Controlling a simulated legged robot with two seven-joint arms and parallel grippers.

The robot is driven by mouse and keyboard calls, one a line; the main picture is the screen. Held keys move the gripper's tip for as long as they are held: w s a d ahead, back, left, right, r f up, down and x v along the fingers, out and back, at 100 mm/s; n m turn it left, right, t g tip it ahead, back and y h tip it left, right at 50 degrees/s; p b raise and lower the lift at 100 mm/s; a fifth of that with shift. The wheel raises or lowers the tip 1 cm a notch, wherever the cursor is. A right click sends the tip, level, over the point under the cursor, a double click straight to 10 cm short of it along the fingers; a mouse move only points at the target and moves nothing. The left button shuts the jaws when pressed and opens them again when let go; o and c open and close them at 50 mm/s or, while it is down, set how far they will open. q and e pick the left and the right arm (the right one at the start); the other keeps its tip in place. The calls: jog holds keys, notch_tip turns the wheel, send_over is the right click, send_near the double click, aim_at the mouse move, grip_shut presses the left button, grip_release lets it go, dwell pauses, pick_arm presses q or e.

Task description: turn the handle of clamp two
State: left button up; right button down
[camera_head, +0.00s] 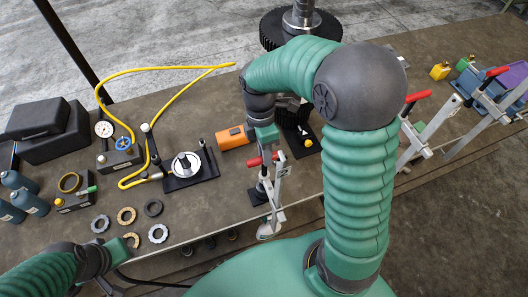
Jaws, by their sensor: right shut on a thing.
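A clamp (276,190) with a red handle (256,162) stands at the table's front edge, near the picture's middle. My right gripper (268,146) comes down over it from above and is shut on the red handle. My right forearm and elbow cross the middle of the view. Two more clamps with red handles stand to the right, one beside my arm (428,132) and one farther right (490,102). No label shows which clamp is number two. My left gripper (116,256) is at the lower left near the table edge; its fingers are too unclear to read.
An orange cylinder (232,138) lies just left of my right gripper. A gauge on a black plate (188,166), a yellow hose (155,68) and several rings (153,208) lie farther left. A large dark gear (290,25) stands behind my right arm.

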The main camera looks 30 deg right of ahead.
jog(key=shift+d, duration=0.1)
jog(key=c, duration=1.3)
grip_release()
pick_arm(q)
jog(key=shift+d, duration=0.25)
pick_arm(e)
jog(key=shift+w+d+f, duration=0.1)
jog(key=shift+d, duration=0.05)
pick_arm(q)
jog(key=shift+w, duration=0.1)
jog(key=b+x, duration=0.2)
jog(key=shift+s+f+b, duration=0.25)
jog(key=shift+f+b, duration=0.05)
jog(key=shift+f, duration=0.1)
pick_arm(e)
jog(key=w+r, duration=0.1)
jog(key=r, duration=0.4)
jog(key=w+r, duration=0.1)
jog(key=r, duration=0.5)
jog(key=w+d+r, duration=0.1)
jog(key=r, duration=0.4)
jog(key=shift+w+r, duration=0.2)
pick_arm(q)
jog(key=shift+a, duration=0.1)
